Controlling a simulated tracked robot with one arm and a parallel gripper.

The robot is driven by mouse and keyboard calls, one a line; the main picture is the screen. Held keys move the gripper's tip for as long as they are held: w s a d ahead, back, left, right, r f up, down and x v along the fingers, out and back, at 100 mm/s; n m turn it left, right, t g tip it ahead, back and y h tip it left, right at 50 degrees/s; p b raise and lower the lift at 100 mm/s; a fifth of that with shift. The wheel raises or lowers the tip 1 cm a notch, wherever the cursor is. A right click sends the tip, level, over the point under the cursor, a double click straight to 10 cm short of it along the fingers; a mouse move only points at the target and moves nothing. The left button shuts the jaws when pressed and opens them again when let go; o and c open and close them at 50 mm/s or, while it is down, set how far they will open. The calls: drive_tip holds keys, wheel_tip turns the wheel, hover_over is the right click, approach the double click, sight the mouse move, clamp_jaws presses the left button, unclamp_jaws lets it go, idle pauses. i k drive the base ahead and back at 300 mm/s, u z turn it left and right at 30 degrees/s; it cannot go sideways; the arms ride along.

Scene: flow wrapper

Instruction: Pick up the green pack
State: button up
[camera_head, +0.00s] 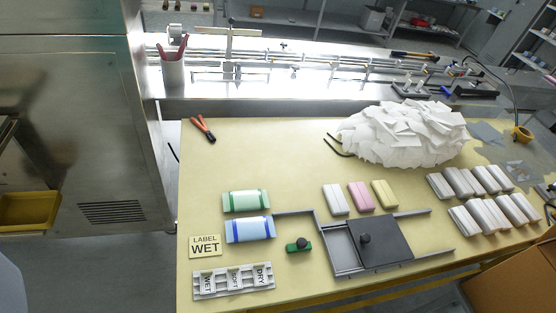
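The green pack (246,201) lies flat on the yellow table (270,150), left of the table's middle. It is pale green with darker green bands near its ends. A similar blue pack (249,230) with darker blue bands lies just in front of it. No gripper fingers show in this view, so nothing is seen touching the green pack.
Small white (336,199), pink (361,197) and yellow (384,194) packs lie to the right. A grey sliding-lid fixture (343,250), a dark green block with a black knob (298,246), a labelled tray (233,281) and a white heap (403,134) surround clear table.

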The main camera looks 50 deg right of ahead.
sight(242, 200)
drive_tip(key=z, duration=0.45)
drive_tip(key=i, duration=0.9)
drive_tip(key=z, duration=0.55)
drive_tip(key=k, duration=0.7)
drive_tip(key=z, duration=0.2)
drive_tip(key=i, duration=0.75)
drive_tip(key=u, duration=0.15)
